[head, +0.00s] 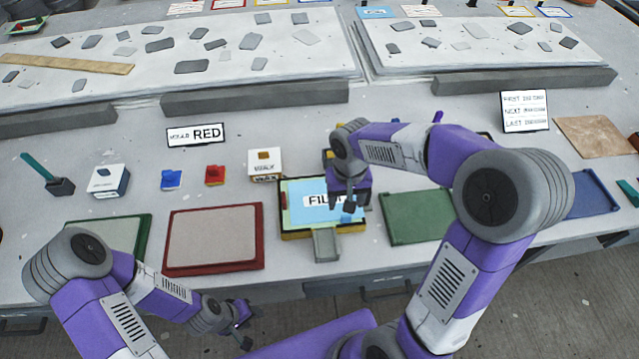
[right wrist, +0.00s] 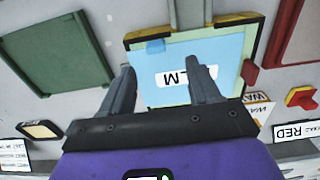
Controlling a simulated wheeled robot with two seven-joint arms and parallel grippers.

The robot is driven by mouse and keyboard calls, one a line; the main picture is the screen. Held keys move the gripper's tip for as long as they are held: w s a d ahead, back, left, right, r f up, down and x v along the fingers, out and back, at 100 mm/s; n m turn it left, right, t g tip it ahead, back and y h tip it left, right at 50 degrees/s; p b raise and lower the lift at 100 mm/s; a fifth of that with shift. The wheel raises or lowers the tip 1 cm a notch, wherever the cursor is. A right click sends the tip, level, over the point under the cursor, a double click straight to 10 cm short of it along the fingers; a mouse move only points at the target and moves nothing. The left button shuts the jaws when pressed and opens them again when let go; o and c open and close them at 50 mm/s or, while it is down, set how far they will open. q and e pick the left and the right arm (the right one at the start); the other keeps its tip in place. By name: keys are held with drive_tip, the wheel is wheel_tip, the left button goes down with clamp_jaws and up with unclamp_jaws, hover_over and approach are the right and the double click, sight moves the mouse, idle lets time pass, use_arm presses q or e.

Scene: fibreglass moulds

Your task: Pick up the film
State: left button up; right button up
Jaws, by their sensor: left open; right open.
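The film is a light blue sheet (head: 302,216) with a white FILM label. It lies on a yellow-edged stand (head: 293,236) at the middle of the table, and a small blue tab (head: 348,218) shows at its front right. The film also shows in the right wrist view (right wrist: 228,58). My right gripper (head: 348,205) is over the film's right part, pointing down. In the right wrist view its two fingers (right wrist: 160,68) are apart, with the film and its label between and beyond them; contact cannot be told. My left gripper (head: 243,328) is open and empty, low before the table's front edge.
A red-rimmed tray (head: 168,262) lies left of the stand, and a green tray (head: 415,238) lies right. A grey tongue (head: 326,246) sticks out of the stand's front. White boxes, small blue and red pieces and a RED sign (head: 196,134) stand behind.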

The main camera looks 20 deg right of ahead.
sight(346, 215)
drive_tip(key=shift+w+f, duration=0.2)
drive_tip(key=shift+f, duration=0.3)
drive_tip(key=shift+w+f, duration=0.15)
drive_tip(key=shift+f, duration=0.3)
drive_tip(key=f, duration=0.2)
drive_tip(key=f+b, duration=0.2)
drive_tip(key=f, duration=0.1)
drive_tip(key=shift+s+d+f, duration=0.35)
drive_tip(key=shift+s, duration=0.05)
use_arm(q)
wheel_tip(346, 215, down, 2)
drive_tip(key=shift+f, duration=0.1)
drive_tip(key=shift+w, duration=0.1)
use_arm(e)
drive_tip(key=shift+c, duration=0.3)
drive_tip(key=c, duration=1)
drive_tip(key=shift+c, duration=0.2)
